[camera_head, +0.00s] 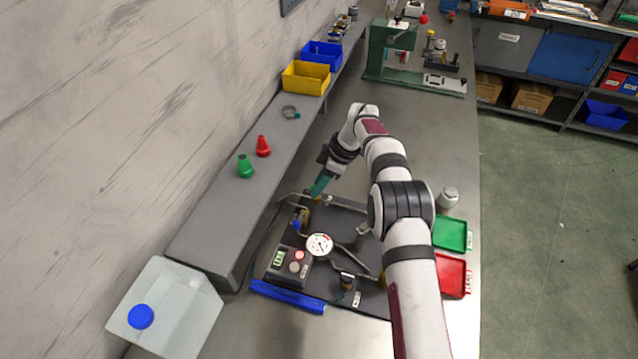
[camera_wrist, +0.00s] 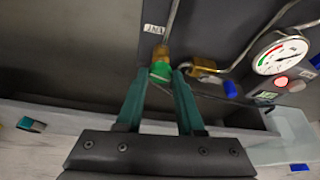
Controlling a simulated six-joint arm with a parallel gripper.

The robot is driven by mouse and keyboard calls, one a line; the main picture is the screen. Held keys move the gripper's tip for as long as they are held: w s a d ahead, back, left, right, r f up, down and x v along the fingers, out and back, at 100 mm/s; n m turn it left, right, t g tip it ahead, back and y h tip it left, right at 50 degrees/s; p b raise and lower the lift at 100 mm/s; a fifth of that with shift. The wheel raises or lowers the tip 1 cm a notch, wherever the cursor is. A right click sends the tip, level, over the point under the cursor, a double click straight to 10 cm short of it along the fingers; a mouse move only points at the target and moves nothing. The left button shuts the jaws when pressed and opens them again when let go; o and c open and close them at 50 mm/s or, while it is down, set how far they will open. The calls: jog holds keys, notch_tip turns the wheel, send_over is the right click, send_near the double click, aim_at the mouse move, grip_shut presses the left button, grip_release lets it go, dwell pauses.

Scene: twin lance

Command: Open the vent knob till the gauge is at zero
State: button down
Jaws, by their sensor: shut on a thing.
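My gripper (camera_head: 318,187) reaches down at the back left of the dark panel (camera_head: 345,220). In the wrist view, its teal fingers (camera_wrist: 162,76) are shut on a green knob (camera_wrist: 160,70) at the end of a brass fitting (camera_wrist: 162,52). The fingers hide the knob in the head view. The round white gauge (camera_head: 320,245) sits on the panel, in front of my gripper. It also shows at the right of the wrist view (camera_wrist: 282,55), with green and red marks on its dial. The exact needle reading is too small to tell.
A brass valve with a blue handle (camera_wrist: 230,88) is close to the right of my fingers. A control box (camera_head: 288,264) stands beside the gauge. A grey shelf (camera_head: 215,215) with green and red cones runs along the left. Green (camera_head: 451,219) and red trays lie at the right.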

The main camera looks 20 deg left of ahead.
jog(key=shift+f+n+g, duration=0.1)
jog(key=shift+n+g, duration=0.2)
jog(key=shift+n, duration=0.3)
jog(key=c, duration=0.5)
grip_release()
jog(key=shift+c, duration=0.2)
jog(key=v, duration=0.7)
jog(key=shift+r, duration=0.3)
jog(key=shift+w, duration=0.1)
